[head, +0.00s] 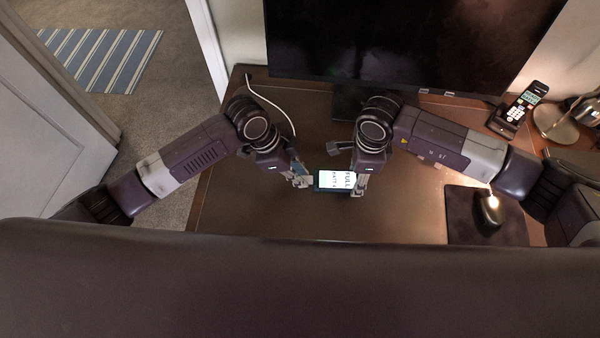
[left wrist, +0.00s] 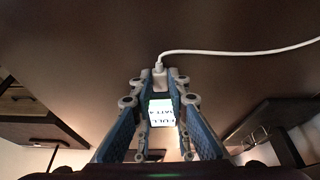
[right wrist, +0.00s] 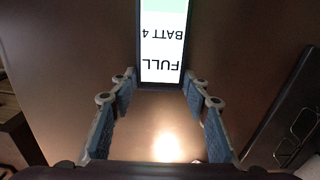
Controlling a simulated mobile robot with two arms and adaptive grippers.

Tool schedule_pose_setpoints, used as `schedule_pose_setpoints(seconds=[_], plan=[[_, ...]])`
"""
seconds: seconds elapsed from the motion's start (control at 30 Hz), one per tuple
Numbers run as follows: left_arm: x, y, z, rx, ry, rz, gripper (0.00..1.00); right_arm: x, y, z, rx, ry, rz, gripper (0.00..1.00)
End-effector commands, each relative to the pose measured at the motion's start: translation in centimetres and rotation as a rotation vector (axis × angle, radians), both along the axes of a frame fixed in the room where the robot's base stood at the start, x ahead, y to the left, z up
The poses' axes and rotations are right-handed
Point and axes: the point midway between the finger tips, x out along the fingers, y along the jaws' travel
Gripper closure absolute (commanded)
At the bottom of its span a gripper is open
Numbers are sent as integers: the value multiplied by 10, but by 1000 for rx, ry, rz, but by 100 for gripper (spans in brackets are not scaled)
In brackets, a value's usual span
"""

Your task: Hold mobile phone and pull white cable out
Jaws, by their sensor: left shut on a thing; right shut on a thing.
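The mobile phone (head: 337,180) is held above the desk with its lit screen up, reading FULL and BATT. My right gripper (head: 358,186) is shut on its right end; in the right wrist view the fingers flank the phone (right wrist: 161,70). My left gripper (head: 301,181) is at the phone's left end, shut on the white cable's plug (left wrist: 159,76). The white cable (left wrist: 240,52) runs off to the right in the left wrist view, and in the head view the cable (head: 270,103) lies along the desk's back left. Whether the plug sits in the phone's port is hard to tell.
A monitor (head: 410,40) stands at the back of the brown desk (head: 400,215). A mouse (head: 490,210) on a dark pad (head: 465,215), a cordless phone (head: 520,108) and a lamp (head: 560,120) are at the right. The desk's front middle is clear.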

Motion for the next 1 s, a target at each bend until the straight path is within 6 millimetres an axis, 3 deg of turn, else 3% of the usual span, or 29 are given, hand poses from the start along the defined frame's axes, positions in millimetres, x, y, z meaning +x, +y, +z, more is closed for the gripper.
schedule_pose_setpoints(seconds=[1.0], plan=[[0,36,0,0,0,1,100,0,0,0,0,0,0,86]])
